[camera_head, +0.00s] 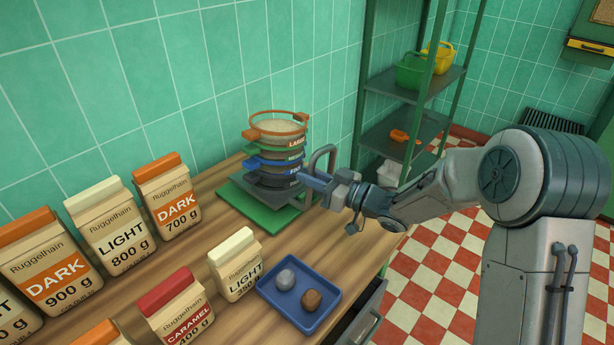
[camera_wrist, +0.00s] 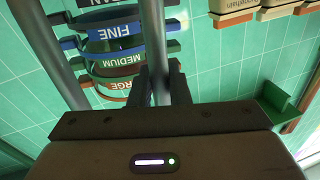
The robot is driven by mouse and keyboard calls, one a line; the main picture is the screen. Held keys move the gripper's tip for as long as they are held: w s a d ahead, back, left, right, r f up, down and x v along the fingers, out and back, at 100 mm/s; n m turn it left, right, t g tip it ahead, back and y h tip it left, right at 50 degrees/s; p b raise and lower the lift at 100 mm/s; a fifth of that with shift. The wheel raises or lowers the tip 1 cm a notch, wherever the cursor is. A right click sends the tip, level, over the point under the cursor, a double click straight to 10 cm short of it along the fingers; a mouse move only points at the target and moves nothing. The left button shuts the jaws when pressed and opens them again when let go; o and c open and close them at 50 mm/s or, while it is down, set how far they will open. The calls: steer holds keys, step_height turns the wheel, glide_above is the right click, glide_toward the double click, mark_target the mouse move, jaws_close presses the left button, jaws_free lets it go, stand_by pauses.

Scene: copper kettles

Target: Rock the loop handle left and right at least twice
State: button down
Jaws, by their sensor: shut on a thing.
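The loop handle (camera_head: 331,151) is a dark grey bar that rises beside the right side of a sieve stack (camera_head: 278,150). My gripper (camera_head: 322,187) reaches in from the right and is shut on one leg of the loop. In the wrist view, the two dark fingers (camera_wrist: 156,88) close around this grey leg (camera_wrist: 154,40), and the other leg (camera_wrist: 62,62) runs past on the left. In the head view the loop's top leans slightly right; its lower part is hidden by my gripper. The stacked sieves bear labels including LARGE, MEDIUM and FINE.
The stack stands on a grey base over a green mat (camera_head: 262,216) near the tiled wall. Paper bags, including DARK 700 g (camera_head: 168,197), stand at left. A blue tray (camera_head: 275,296) with two lumps lies in front. A green shelf (camera_head: 408,85) stands behind.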

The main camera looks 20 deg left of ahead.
steer(key=c, duration=1.4)
jaws_free()
steer(key=shift+c, duration=0.2)
steer(key=s+d, duration=0.1)
steer(key=d, duration=1.2)
steer(key=shift+s+d+f+b, duration=0.15)
steer(key=shift+d+f+b, duration=0.2)
steer(key=shift+d+f, duration=0.05)
